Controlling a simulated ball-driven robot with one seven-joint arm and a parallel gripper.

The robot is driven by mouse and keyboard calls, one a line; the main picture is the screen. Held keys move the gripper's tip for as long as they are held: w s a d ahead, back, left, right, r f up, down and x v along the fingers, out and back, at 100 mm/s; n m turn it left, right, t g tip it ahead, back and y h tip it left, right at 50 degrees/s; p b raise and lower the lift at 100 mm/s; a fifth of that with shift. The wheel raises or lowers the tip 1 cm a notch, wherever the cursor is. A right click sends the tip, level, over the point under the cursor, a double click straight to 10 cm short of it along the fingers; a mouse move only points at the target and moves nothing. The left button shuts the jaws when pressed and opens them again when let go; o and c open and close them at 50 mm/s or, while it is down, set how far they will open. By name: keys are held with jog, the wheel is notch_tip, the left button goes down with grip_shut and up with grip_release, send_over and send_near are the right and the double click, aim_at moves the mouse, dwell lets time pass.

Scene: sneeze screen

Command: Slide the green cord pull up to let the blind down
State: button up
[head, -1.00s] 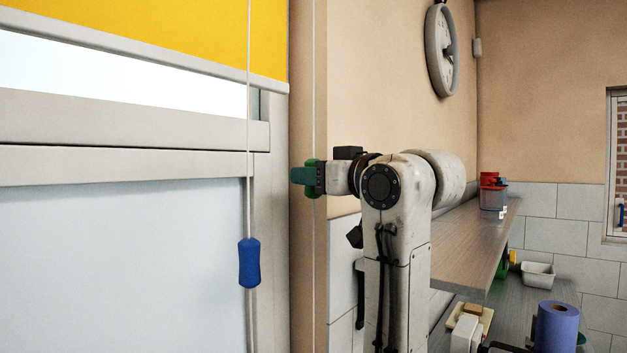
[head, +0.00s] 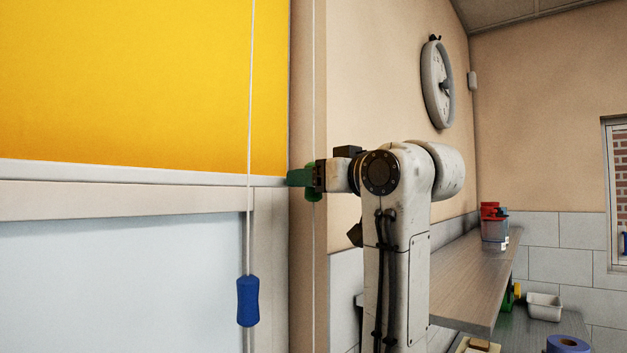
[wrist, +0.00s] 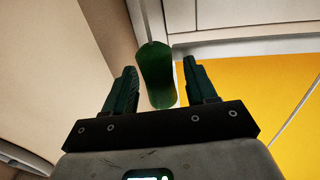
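The green cord pull (head: 314,195) is on a thin white cord beside the window's right edge. My gripper (head: 299,177) is around it, with its dark green fingers pointing left in the head view. In the wrist view the pull (wrist: 157,75) stands between the two fingers (wrist: 160,75), close to the left one; contact at the right one is hard to see. It keeps its place in the gripper as both rise. The yellow blind (head: 130,85) hangs on the left, its pale bottom bar (head: 130,174) level with my gripper in the head view.
A blue cord pull (head: 247,301) hangs on another cord before the window. A wall clock (head: 437,84) is at upper right. A wooden shelf (head: 460,280) with red-lidded tubs (head: 494,228) lies right of my arm. A blue roll (head: 568,345) is below.

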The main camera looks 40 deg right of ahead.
jog(key=shift+s, duration=0.1)
jog(key=s+b, duration=0.4)
jog(key=s, duration=0.6)
jog(key=shift+s+d, duration=0.2)
jog(key=shift+s, duration=0.1)
